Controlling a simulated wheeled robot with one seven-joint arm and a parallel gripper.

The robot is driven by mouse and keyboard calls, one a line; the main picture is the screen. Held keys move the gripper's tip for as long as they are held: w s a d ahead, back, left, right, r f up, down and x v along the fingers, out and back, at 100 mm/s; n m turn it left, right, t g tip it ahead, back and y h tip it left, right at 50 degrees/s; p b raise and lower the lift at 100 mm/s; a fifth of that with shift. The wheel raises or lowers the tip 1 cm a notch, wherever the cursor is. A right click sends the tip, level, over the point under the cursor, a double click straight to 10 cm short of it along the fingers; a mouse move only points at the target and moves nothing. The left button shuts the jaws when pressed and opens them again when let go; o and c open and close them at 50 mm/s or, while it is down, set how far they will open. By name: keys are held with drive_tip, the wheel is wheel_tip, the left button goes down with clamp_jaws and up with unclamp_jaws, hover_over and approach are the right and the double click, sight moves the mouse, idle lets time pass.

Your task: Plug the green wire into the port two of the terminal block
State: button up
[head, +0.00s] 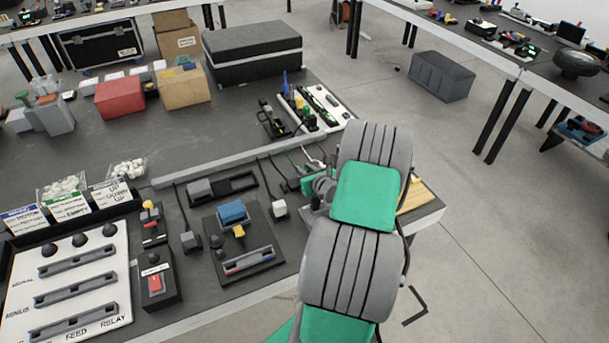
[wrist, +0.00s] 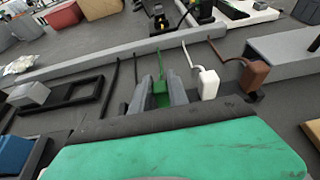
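The green wire (wrist: 160,64) runs down to a green plug (wrist: 160,98) in the middle of the wrist view. My gripper (wrist: 161,88) has one grey finger on each side of this plug. I cannot tell whether the fingers press on it. In the head view my gripper (head: 324,186) is largely hidden by my arm, near the table's right edge. I cannot single out the terminal block or its port two for certain.
A white plug (wrist: 208,82) and a brown plug (wrist: 255,76) lie just right of the green one, with black cables to the left. A grey strip (head: 250,156) runs behind them. A device with a blue block (head: 233,212) and a labelled white panel (head: 70,287) stand left.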

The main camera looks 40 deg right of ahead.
clamp_jaws()
drive_tip(key=shift+r, duration=0.55)
drive_tip(key=s+d+r, duration=0.5)
drive_tip(key=s+r, duration=0.7)
drive_tip(key=s, duration=0.1)
drive_tip(key=shift+d, duration=0.2)
drive_tip(key=shift+a, duration=0.1)
drive_tip(key=s+a+f, duration=0.1)
drive_tip(key=a+f, duration=0.2)
drive_tip(key=a, duration=0.3)
drive_tip(key=shift+f, duration=0.35)
